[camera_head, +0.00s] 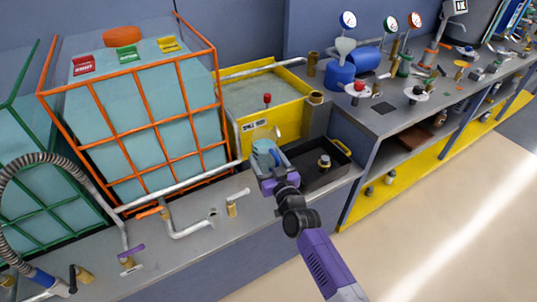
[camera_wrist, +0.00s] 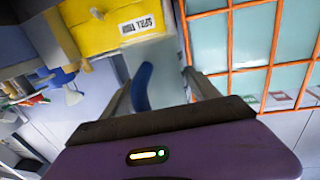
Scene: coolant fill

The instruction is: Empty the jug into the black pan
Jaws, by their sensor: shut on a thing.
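The jug (camera_head: 264,154), a small clear vessel with blue showing in it, is held at the end of my arm. My gripper (camera_head: 277,172) is shut on it beside the left end of the black pan as seen in the head view. In the wrist view my gripper (camera_wrist: 163,88) has its two fingers on either side of the jug's blue handle (camera_wrist: 142,87), with the clear body beyond. The black pan (camera_head: 343,169) is an open rectangular tray on the bench, to the right of my gripper. The jug's exact tilt and liquid level are unclear.
A yellow spill tray (camera_head: 284,125) stands behind the jug. An orange-caged tank (camera_head: 150,115) is to the left. Pipes and a valve (camera_head: 232,207) lie on the bench left of my gripper. A brass fitting (camera_head: 324,163) stands in the pan.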

